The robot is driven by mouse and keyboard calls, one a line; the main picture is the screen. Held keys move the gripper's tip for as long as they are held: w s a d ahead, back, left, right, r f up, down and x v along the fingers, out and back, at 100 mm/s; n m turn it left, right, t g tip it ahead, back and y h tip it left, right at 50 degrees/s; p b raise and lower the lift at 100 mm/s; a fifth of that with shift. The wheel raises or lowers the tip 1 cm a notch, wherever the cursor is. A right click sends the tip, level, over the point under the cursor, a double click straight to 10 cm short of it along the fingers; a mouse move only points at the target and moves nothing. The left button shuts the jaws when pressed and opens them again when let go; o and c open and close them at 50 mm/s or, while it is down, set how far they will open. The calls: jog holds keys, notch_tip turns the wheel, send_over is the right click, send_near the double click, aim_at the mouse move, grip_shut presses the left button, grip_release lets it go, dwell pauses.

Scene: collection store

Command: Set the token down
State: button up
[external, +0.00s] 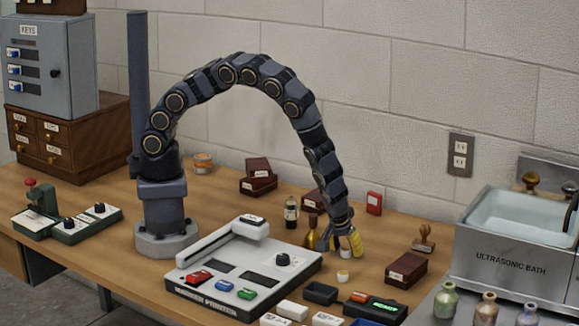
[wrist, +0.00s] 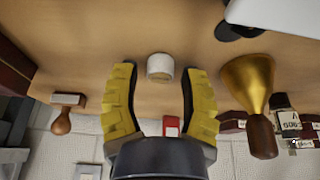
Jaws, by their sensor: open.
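A small round token (external: 343,277), white and cream, stands on the wooden table just in front of my gripper (external: 345,250) in the external view. In the wrist view the token (wrist: 160,66) lies between and slightly past the tips of my yellow-padded fingers (wrist: 156,70). The fingers are spread wide, with a gap on each side of the token. My gripper is open and holds nothing. It is low over the table, but its exact height is hard to judge.
A marker printer (external: 205,293) stands left of the token. A brass funnel-shaped thing with a wooden handle (wrist: 250,85) and a bottle (external: 291,212) are close by. A dark box (external: 406,270) and wooden stamp (external: 424,238) are on the right.

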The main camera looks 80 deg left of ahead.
jog(key=v, duration=1.2)
jog(key=s+a+r+m+g, duration=0.1)
jog(key=s+a+r, duration=0.2)
jog(key=a+r, duration=0.55)
jog(key=s+a+r+m+g+h, duration=0.1)
jog(key=s+a+r+m, duration=0.1)
jog(key=s+a+r, duration=0.3)
jog(key=s+a+r+m+g, duration=0.2)
jog(key=s+a+r, duration=0.15)
jog(key=s, duration=0.45)
jog(key=s+r+m+h, duration=0.1)
jog(key=s+m, duration=0.3)
jog(key=s, duration=0.6)
jog(key=shift+s+a+r+g+h, duration=0.2)
jog(key=shift+r+g+h, duration=0.2)
jog(key=shift+h, duration=0.1)
